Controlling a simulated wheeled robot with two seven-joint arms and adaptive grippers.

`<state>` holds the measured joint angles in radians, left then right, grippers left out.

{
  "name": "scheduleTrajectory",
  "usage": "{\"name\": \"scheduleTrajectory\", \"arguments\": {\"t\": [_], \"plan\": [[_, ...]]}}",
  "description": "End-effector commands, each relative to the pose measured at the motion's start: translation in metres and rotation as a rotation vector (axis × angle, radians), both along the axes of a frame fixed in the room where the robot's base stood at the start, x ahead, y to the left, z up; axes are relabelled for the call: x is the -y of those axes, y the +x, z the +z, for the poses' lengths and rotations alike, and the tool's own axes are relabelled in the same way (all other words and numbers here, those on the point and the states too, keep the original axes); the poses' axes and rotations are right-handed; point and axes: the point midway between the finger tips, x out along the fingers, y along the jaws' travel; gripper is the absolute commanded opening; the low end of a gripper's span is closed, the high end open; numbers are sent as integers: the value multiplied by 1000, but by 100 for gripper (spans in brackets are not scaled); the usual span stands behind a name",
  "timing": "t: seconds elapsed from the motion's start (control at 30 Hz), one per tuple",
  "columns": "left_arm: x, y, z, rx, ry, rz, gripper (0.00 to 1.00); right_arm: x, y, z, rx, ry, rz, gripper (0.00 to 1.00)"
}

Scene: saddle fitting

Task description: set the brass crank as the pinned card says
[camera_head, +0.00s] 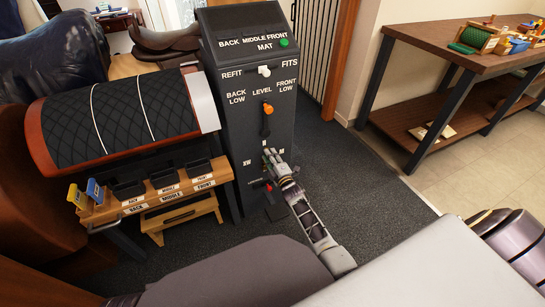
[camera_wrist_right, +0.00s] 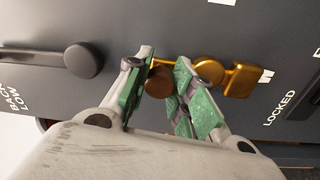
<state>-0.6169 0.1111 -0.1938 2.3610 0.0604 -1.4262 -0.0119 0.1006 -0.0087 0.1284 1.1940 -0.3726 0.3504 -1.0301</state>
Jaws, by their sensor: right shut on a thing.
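The brass crank (camera_wrist_right: 210,70) is on the dark panel in the right wrist view. It has a round hub, a squared gold end (camera_wrist_right: 243,80) and a brown round knob (camera_wrist_right: 159,82). My right gripper (camera_wrist_right: 161,90) is shut on that knob, with green-padded fingers on both sides of it. In the head view my right gripper (camera_head: 270,157) is at the lower front of the dark cabinet (camera_head: 238,130) and hides most of the crank. Small letters around the crank are mostly too small or covered to read. I cannot make out a pinned card. My left gripper is not in view.
Above the crank are an orange-knobbed LEVEL lever (camera_head: 267,108) and a white REFIT/FITS knob (camera_head: 264,71). A quilted saddle stand (camera_head: 120,115) and a bench with labelled bins (camera_head: 165,190) stand close at left. A wooden table (camera_head: 470,45) stands at right.

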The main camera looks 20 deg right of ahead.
Motion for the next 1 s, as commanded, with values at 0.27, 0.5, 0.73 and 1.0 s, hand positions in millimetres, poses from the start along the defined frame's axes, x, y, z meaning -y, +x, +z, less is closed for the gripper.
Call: {"name": "scheduleTrajectory", "arguments": {"t": [0.27,0.5,0.73,1.0], "plan": [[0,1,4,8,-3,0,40,-5,0,-1,-1,-59,2,0],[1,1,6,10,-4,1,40,-6,0,-1,-1,-64,3,0],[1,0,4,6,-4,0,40,-6,0,-1,-2,-63,3,38],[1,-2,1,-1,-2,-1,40,-4,0,0,0,-62,1,48]]}}
